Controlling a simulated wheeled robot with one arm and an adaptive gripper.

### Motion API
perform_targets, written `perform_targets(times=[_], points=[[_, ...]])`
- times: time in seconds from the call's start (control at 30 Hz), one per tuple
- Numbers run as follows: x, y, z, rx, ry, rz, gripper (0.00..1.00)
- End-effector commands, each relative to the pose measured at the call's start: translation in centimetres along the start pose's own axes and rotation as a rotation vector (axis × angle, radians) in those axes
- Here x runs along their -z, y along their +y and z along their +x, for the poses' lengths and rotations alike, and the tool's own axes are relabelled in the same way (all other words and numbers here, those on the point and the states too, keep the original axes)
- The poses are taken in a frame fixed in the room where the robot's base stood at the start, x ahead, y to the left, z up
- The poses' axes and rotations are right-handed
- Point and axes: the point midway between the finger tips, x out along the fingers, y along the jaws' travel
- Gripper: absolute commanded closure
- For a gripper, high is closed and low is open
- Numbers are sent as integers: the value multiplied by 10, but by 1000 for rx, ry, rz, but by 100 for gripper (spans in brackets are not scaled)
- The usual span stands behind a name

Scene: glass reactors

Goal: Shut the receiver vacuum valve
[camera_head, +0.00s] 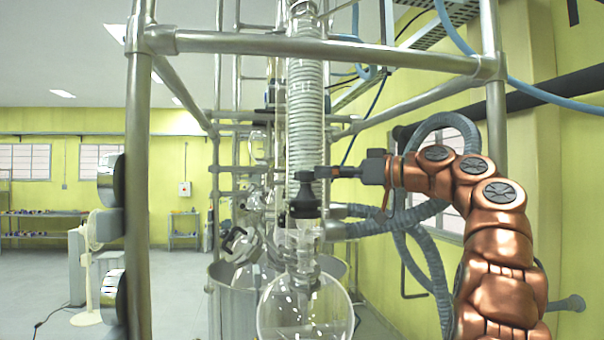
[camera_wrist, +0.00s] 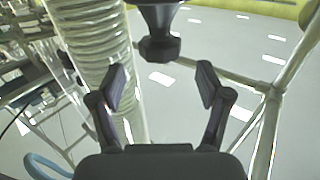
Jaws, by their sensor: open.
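A black knob (camera_head: 304,203) sits on the glassware just below the coiled condenser, probably the receiver vacuum valve. In the wrist view a black knob (camera_wrist: 160,45) with a flared end lies beyond and between my fingertips, not touching them. My gripper (camera_head: 308,174) reaches in from the right, close to the knob in the head view. Its two fingers are spread and empty in the wrist view (camera_wrist: 161,84). The round glass flask (camera_head: 305,308) hangs below the knob. The valve's turn position cannot be told.
The coiled glass condenser (camera_head: 305,110) stands close by my gripper and also shows at left in the wrist view (camera_wrist: 95,45). Metal frame tubes (camera_head: 137,200) surround the glassware. Grey corrugated hoses (camera_head: 430,260) hang at right. A metal vessel (camera_head: 228,300) stands below.

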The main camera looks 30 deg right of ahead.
Motion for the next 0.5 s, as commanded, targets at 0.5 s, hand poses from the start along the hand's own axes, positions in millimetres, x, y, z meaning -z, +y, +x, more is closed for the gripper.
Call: perform_targets(times=[0.5], points=[[0, -2, 57, 2, -2, 0, 24]])
